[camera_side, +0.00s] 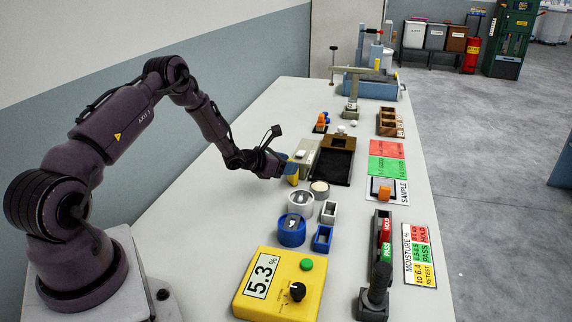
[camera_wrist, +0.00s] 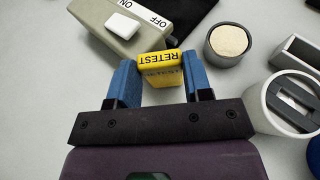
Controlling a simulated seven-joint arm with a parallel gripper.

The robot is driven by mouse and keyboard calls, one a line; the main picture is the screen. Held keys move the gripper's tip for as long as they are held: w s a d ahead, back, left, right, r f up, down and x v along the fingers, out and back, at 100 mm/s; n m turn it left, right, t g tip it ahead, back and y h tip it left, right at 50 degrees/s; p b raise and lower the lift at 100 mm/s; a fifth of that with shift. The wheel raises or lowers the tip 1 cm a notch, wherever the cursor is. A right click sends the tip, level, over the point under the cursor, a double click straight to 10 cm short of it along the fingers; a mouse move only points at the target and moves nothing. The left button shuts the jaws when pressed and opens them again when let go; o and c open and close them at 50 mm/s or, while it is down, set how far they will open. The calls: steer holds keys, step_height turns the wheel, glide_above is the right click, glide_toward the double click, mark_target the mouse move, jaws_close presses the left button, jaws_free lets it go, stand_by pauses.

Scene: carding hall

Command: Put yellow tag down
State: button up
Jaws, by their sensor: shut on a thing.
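My gripper (camera_side: 284,167) is low over the table, left of the row of small pots. In the wrist view its two blue fingers (camera_wrist: 160,80) are shut on the yellow tag (camera_wrist: 160,60), which reads RETEST on its top and front. In the side view the tag (camera_side: 292,179) is a small yellow patch, partly hidden by the fingers. I cannot tell whether its lower edge touches the table. A dark rack (camera_side: 375,262) holds a red HOLD tag (camera_side: 387,230) and a green PASS tag (camera_side: 386,252).
An ON/OFF box (camera_wrist: 133,22) stands just beyond the tag, and a cup of pale material (camera_wrist: 229,42) stands to its right. A white round pot (camera_side: 300,203) and a blue one (camera_side: 291,233) stand nearby. A yellow meter (camera_side: 247,307) reads 5.3 %. The table's left side is bare.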

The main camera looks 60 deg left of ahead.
steer(key=shift+f, duration=0.15)
steer(key=o, duration=1)
